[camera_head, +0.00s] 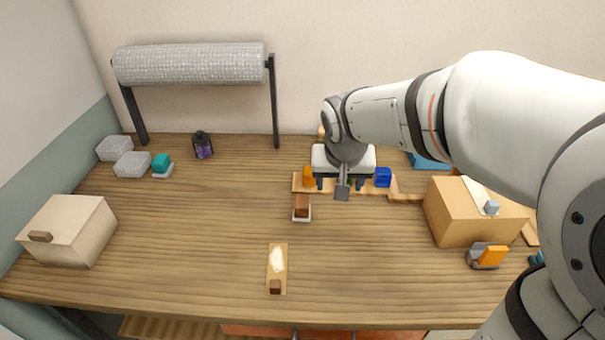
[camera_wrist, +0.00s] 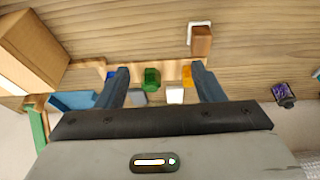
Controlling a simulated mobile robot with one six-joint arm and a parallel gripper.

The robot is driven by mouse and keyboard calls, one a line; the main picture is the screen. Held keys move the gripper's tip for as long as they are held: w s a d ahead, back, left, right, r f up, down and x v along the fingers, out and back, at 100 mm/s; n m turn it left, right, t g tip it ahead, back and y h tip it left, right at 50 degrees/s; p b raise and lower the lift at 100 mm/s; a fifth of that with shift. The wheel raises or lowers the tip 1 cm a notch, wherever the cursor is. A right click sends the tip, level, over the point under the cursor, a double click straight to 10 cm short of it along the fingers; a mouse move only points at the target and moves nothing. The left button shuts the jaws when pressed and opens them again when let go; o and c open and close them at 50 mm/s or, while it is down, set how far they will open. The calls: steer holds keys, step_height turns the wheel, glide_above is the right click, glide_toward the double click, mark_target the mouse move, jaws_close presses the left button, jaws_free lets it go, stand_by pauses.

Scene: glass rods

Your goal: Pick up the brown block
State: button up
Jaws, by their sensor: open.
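The brown block (camera_head: 302,204) stands upright on a small white base at the middle of the table, in front of a light wooden strip. In the wrist view the brown block (camera_wrist: 201,41) is at the upper right, beyond the fingertips. My gripper (camera_head: 340,184) is open and empty over the strip, a little to the right of and behind the block. In the wrist view my gripper (camera_wrist: 160,70) has its fingers spread, with a green block (camera_wrist: 152,78) showing between them. The head view hides that green block behind my gripper.
An orange block (camera_head: 309,175) and a blue block (camera_head: 383,177) flank my gripper on the strip. A board with a white patch and small brown piece (camera_head: 275,287) lies in front. A cardboard box (camera_head: 460,220) stands right, a cream box (camera_head: 75,230) left. Table left of centre is clear.

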steer(key=b, duration=0.4)
glide_above(302, 201)
steer(key=s, duration=0.2)
steer(key=f, duration=0.9)
steer(key=shift+s+a+f, duration=0.15)
steer(key=shift+a+f, duration=0.15)
steer(key=shift+a, duration=0.1)
steer(key=x, duration=0.7)
steer(key=shift+d+f+p, duration=0.15)
steer(key=shift+d+p, duration=0.1)
steer(key=shift+p, duration=0.15)
steer(key=shift+t, duration=0.3)
steer(key=shift+c, duration=0.4)
steer(key=c, duration=1.1)
